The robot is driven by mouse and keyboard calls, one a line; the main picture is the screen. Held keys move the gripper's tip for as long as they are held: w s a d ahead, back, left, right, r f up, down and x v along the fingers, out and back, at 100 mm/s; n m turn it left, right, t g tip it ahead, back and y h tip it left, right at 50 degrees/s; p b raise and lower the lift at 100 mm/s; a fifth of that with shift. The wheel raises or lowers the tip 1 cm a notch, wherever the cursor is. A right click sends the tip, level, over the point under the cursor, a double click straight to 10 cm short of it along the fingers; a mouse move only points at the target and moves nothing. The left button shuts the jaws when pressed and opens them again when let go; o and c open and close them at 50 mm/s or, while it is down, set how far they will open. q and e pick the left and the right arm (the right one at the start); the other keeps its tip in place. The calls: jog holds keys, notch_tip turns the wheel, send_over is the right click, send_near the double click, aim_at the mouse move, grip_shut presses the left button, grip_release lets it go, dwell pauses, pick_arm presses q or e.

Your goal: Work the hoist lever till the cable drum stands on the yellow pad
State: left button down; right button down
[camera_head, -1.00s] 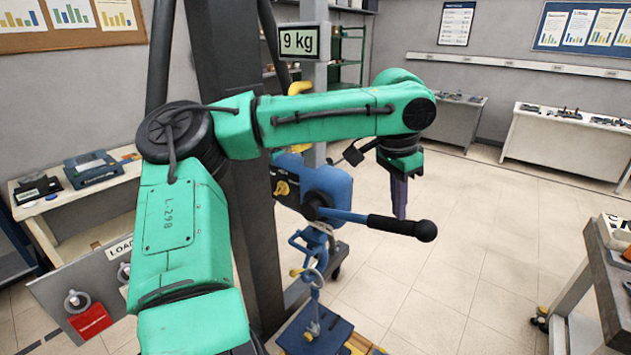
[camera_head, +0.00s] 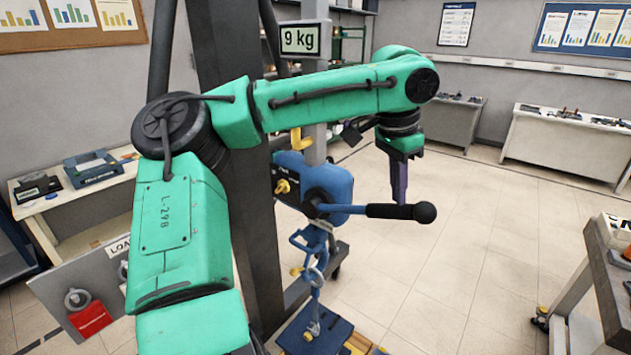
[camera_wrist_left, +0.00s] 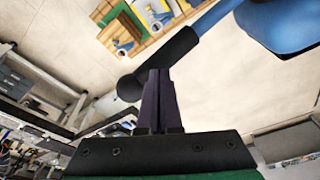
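The hoist (camera_head: 325,183) is a blue body on a grey post. Its lever (camera_head: 385,211) points right, roughly level, with a black grip and round knob; the grip also shows in the left wrist view (camera_wrist_left: 165,62). My left gripper (camera_head: 399,202) points down at the grip, its dark purple fingers together. In the left wrist view the fingertips (camera_wrist_left: 158,72) meet the grip's edge, apparently touching without enclosing it. Blue hook gear (camera_head: 313,262) hangs below the hoist over a dark blue base (camera_head: 315,332). I cannot clearly make out the cable drum or the yellow pad. My right gripper is out of view.
A dark column stands behind my left arm. The floor right of the lever is clear.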

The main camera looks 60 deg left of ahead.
aim_at(398, 212)
pick_arm(q)
jog(key=shift+s+d+b+x, duration=0.1)
jog(key=shift+s+b+x, duration=0.1)
jog(key=shift+x, duration=0.95)
jog(key=shift+s+d+b+x, duration=0.1)
jog(key=shift+s+b+x, duration=0.1)
jog(key=shift+x, duration=0.95)
jog(key=shift+f, duration=0.15)
jog(key=shift+s+d+b+x, duration=0.15)
jog(key=shift+b+x, duration=0.1)
jog(key=shift+x, duration=0.9)
jog(key=shift+s+d+b+x, duration=0.1)
jog(key=shift+d+b+x, duration=0.1)
jog(key=shift+x, duration=0.9)
jog(key=x, duration=0.2)
jog(key=s+b+x, duration=0.1)
jog(key=x, duration=0.1)
jog(key=shift+w+a+f, duration=0.15)
jog(key=shift+a+f, duration=0.05)
jog(key=shift+f, duration=0.25)
